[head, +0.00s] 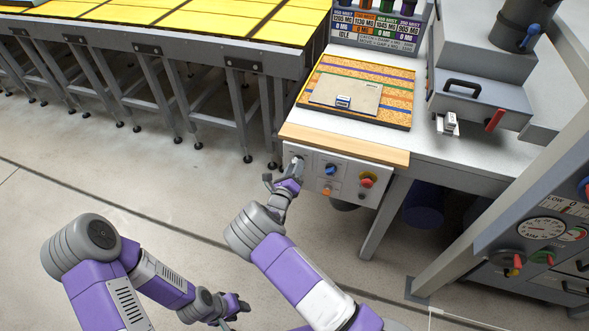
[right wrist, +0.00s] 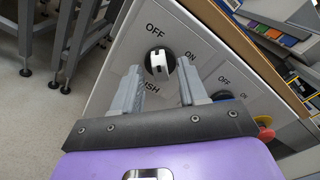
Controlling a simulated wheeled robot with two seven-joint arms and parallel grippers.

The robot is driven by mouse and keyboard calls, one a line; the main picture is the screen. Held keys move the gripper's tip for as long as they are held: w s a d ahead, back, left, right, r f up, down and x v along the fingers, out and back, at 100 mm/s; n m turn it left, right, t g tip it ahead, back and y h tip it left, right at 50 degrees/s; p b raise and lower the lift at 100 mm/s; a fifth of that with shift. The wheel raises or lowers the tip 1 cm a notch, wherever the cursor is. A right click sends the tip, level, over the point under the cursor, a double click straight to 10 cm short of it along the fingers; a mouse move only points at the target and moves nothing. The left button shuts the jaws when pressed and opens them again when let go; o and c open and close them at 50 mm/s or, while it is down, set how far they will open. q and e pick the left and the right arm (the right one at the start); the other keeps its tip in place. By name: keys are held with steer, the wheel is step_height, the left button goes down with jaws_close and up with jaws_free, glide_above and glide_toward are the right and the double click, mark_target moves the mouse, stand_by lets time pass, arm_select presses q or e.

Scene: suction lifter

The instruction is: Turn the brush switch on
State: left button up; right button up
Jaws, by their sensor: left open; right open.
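The brush switch (right wrist: 160,64) is a black round knob with a white bar handle, in the right wrist view. "OFF" is printed at its upper left and "ON" at its upper right; the label below is partly hidden, with only "SH" clear. I cannot tell for sure which mark the handle points to. My right gripper (right wrist: 160,78) is open, its fingertips on either side of the knob; contact is not clear. In the head view this gripper (head: 287,179) is at the left end of the control panel (head: 345,190). My left gripper (head: 236,306) is open and empty, low over the floor.
The panel also has a blue knob (head: 331,169), an orange knob (head: 328,192) and a red stop button (head: 367,180). A wooden edge (head: 340,143) overhangs it. A framed board (head: 360,92) lies on the table above.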

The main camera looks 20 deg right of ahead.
jaws_close()
stand_by(0.3)
steer(key=m+b, duration=0.6)
steer(key=m, duration=1.2)
steer(key=shift+f, duration=0.1)
stand_by(0.3)
steer(key=shift+b, duration=0.3)
jaws_free()
